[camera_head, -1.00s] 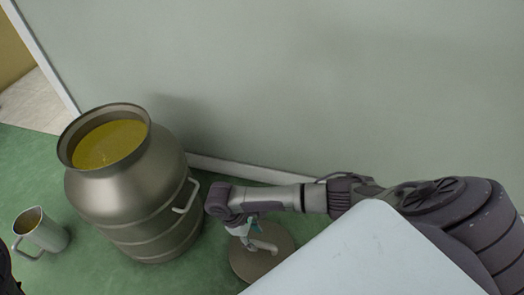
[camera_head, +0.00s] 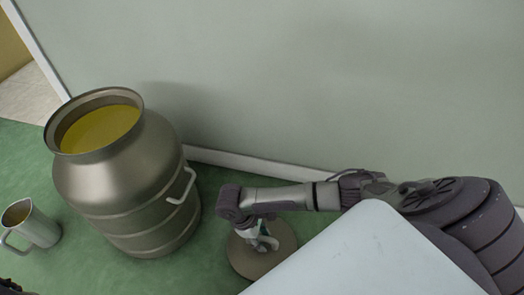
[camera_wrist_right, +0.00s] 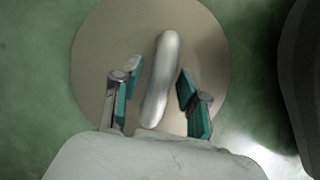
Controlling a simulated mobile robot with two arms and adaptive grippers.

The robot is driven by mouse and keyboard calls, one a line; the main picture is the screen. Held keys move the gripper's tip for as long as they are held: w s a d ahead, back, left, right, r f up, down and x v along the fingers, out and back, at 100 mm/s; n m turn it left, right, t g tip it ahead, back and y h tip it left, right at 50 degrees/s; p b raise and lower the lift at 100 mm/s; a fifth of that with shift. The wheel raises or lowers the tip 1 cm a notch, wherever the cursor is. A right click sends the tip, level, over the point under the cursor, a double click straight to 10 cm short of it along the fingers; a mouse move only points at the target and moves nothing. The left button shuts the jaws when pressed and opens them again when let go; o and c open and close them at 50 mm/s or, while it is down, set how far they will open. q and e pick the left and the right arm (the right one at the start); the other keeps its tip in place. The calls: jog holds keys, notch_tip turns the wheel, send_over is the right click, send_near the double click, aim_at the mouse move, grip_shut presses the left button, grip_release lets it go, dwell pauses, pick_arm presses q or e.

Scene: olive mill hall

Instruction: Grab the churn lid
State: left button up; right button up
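The churn lid (camera_head: 283,247) is a flat round metal disc on the green floor, right of the churn (camera_head: 130,180). In the right wrist view the lid (camera_wrist_right: 100,45) fills the middle, with a pale bar handle (camera_wrist_right: 162,75) across it. My right gripper (camera_head: 262,243) is above the lid. In the right wrist view its two teal-padded fingers (camera_wrist_right: 157,92) are open, one on each side of the handle, with gaps on both sides. How far the fingertips are above the lid I cannot tell. My left gripper is not clearly in view.
The open churn holds yellow-green oil (camera_head: 100,128) and has a side handle near my right arm. A metal jug (camera_head: 36,228) stands on the floor at the left. A wall (camera_head: 330,80) runs behind. A pale panel (camera_head: 350,255) covers the lower right.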

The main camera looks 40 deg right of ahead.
grip_shut()
jog(key=shift+r, duration=0.1)
dwell(0.3)
